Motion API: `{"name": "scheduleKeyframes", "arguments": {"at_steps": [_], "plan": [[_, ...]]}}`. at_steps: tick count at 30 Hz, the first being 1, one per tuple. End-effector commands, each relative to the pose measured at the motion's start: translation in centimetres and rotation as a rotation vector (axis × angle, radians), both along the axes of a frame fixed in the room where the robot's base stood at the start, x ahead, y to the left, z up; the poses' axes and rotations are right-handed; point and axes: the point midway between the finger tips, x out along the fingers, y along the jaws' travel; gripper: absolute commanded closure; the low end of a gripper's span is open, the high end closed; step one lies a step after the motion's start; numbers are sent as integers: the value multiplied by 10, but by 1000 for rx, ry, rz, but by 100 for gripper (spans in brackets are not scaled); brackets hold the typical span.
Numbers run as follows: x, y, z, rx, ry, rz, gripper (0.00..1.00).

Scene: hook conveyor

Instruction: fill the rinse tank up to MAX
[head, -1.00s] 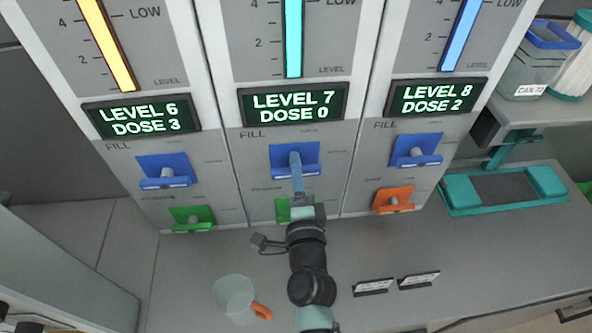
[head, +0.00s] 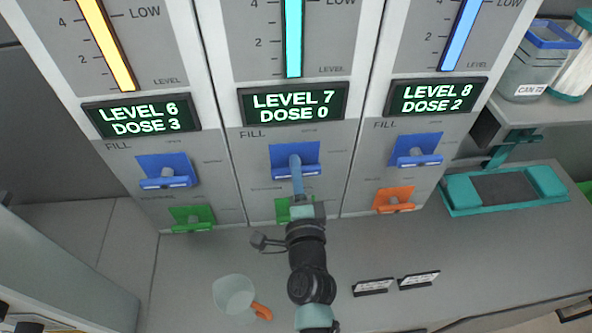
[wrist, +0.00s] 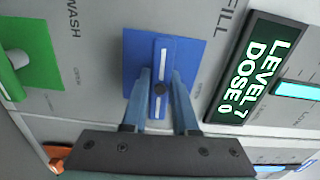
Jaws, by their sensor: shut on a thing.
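Three tank panels stand side by side, each with a level bar and a display. The middle display (head: 292,103) reads LEVEL 7, DOSE 0, and also shows in the wrist view (wrist: 256,82). Below it, under the word FILL, is a blue fill lever (head: 312,158). My gripper (head: 296,160) is at this lever. In the wrist view the fingers reach the blue lever (wrist: 190,62) and are shut on it. Which panel is the rinse tank cannot be read. The MAX mark is out of view.
The left display (head: 142,115) reads LEVEL 6, DOSE 3; the right display (head: 437,96) reads LEVEL 8, DOSE 2. Green levers (head: 192,218) and an orange lever (head: 394,199) sit below the blue ones. A clear jug (head: 233,294) stands on the counter.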

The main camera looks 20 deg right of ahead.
Motion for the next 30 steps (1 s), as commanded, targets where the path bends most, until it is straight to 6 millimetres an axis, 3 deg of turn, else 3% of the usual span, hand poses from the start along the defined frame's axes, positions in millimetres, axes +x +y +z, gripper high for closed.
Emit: {"name": "scheduleKeyframes", "arguments": {"at_steps": [30], "plan": [[0,0,-1,-598,172,0,100]]}}
